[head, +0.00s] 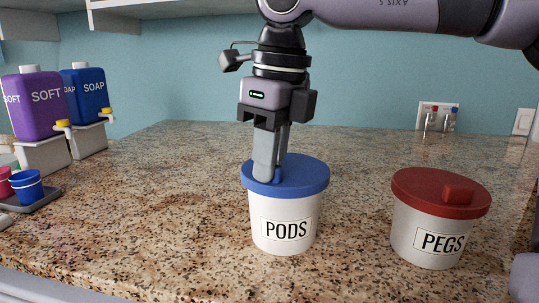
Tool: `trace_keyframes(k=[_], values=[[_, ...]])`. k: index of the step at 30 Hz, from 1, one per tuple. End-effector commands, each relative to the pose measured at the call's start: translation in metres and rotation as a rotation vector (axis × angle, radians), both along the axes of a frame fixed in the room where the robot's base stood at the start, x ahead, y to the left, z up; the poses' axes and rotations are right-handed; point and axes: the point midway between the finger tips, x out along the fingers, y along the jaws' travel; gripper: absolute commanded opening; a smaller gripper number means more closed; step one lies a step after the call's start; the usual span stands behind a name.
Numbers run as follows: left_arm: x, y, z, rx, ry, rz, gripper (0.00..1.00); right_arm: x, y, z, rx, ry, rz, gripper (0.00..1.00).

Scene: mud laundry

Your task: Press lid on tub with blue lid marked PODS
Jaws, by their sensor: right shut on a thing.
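The white tub marked PODS (284,236) stands upright on the granite counter, near the middle of the head view. Its blue lid (308,178) sits on top of the tub and looks level; no clear gap shows at the rim. My right gripper (268,174) points straight down over the lid. Its fingers are shut on the lid's small blue knob, which they mostly hide. My left gripper is not in view.
A white tub marked PEGS (425,236) with a red lid (430,186) stands close on the right. Purple SOFT (38,104) and blue SOAP (88,94) dispensers stand at left, with small cups on a tray (45,199) in front. The counter (175,180) between is clear.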

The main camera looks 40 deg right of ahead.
Motion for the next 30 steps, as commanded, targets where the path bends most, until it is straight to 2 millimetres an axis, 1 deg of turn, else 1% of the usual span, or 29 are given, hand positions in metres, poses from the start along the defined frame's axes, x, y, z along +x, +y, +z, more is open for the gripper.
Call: trace_keyframes(k=[30], values=[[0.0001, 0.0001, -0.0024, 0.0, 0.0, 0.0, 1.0, -0.0001, -0.0001, -0.0049, -0.001, 0.0, 0.0, 0.0]])
